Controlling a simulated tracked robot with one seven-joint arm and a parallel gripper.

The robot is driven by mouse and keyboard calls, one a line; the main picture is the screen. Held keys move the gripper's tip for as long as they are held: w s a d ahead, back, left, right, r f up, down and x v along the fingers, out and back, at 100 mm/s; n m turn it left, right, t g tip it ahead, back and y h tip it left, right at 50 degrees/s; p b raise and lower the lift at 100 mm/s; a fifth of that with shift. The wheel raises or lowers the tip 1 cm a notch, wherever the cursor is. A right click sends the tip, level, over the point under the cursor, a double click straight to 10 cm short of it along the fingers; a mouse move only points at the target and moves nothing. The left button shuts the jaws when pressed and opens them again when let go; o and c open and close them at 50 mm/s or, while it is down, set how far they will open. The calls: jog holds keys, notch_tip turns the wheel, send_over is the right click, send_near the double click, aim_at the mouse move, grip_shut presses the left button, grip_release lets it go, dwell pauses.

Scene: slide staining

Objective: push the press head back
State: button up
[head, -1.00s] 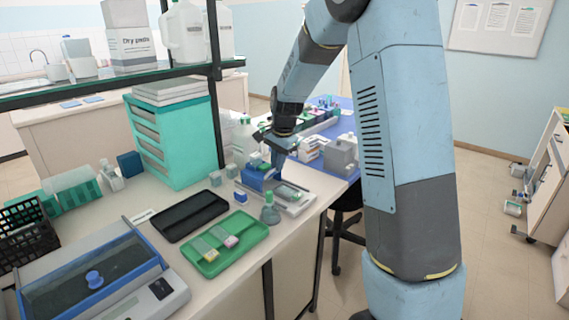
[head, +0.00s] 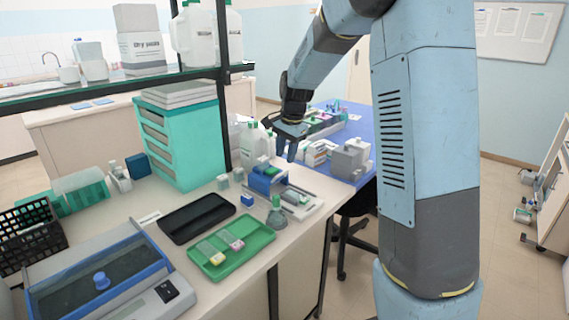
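The press is a small device with a blue body (head: 266,181) on a pale grey base plate (head: 308,208), near the bench's right edge in the head view. Darker grey parts (head: 296,195) lie along the base to the right of the blue body. Which part is the press head is too small to tell for sure. My gripper (head: 290,156) points down above and behind the press, apart from it. Its fingers are small and dark, and whether they are open or shut is unclear. I see nothing held in it.
A green tray (head: 253,250) with slides and a black tray (head: 180,228) lie left of the press. A small flask (head: 275,217) stands close in front of it. White bottles (head: 250,143) and a teal drawer unit (head: 197,150) stand behind. Grey containers (head: 348,160) sit on the blue bench.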

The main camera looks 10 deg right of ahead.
notch_tip(320, 180, up, 8)
jog(key=s, duration=0.1)
jog(key=shift+d, duration=0.45)
jog(key=s+d+r+n+t, duration=0.1)
jog(key=s+r+n, duration=0.2)
jog(key=s, duration=0.6)
jog(key=s+d+r+n+t, duration=0.15)
jog(key=s+r, duration=0.25)
jog(key=s, duration=0.4)
jog(key=s+d+f+n, duration=0.1)
jog(key=s+n, duration=0.2)
jog(key=s, duration=0.5)
jog(key=s+d+f+n+t+h, duration=0.1)
jog(key=s+f+n, duration=0.1)
jog(key=s, duration=0.7)
jog(key=shift+f+n, duration=0.25)
jog(key=shift+n, duration=0.3)
